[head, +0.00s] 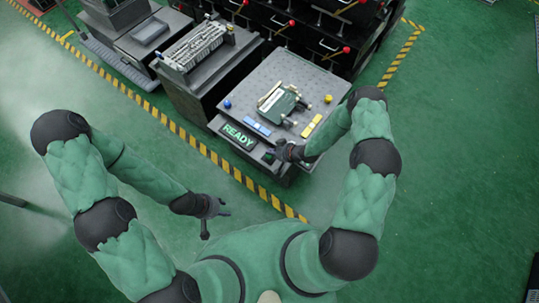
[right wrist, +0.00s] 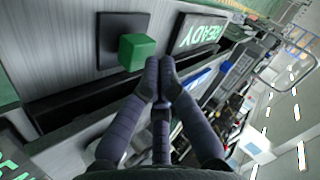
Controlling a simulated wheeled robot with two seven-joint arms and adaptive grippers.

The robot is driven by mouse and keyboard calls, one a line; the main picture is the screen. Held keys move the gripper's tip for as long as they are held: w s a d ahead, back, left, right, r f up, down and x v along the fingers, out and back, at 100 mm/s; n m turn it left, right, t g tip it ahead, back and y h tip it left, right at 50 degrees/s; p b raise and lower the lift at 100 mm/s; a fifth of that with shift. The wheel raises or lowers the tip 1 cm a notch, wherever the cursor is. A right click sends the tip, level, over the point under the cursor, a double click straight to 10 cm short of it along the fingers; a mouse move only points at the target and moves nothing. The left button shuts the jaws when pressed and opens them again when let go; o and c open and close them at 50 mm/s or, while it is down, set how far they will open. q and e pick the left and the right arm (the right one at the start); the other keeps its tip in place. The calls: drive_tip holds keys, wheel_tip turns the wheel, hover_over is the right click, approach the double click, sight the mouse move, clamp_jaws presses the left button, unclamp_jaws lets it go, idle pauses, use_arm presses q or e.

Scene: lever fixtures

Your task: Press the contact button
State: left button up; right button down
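The contact button is a green block (right wrist: 136,53) on a dark square plate (right wrist: 108,40) in the right wrist view. In the head view, the button (head: 268,158) is a small green spot on the front of the fixture, below the READY sign. My right gripper (right wrist: 160,62) has its fingertips together with nothing between them. They are just right of the button in the right wrist view; I cannot tell if they touch it. In the head view, my right gripper (head: 278,151) is beside the button. My left gripper (head: 217,222) has its fingers apart and is empty, away from the fixture.
The READY sign (head: 238,136) is on the fixture's front and also shows in the right wrist view (right wrist: 201,33). The grey fixture top (head: 300,78) holds a green device (head: 281,102), a blue knob (head: 227,104) and a yellow knob (head: 328,99). Open green floor lies around.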

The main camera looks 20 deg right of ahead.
drive_tip(key=shift+f+b, duration=0.5)
idle(0.7)
drive_tip(key=shift+r, duration=0.15)
drive_tip(key=shift+r+p, duration=0.55)
drive_tip(key=shift+r, duration=0.25)
drive_tip(key=shift+r, duration=0.1)
drive_tip(key=shift+r+p, duration=1.75)
drive_tip(key=shift+r, duration=0.7)
drive_tip(key=shift+f, duration=0.1)
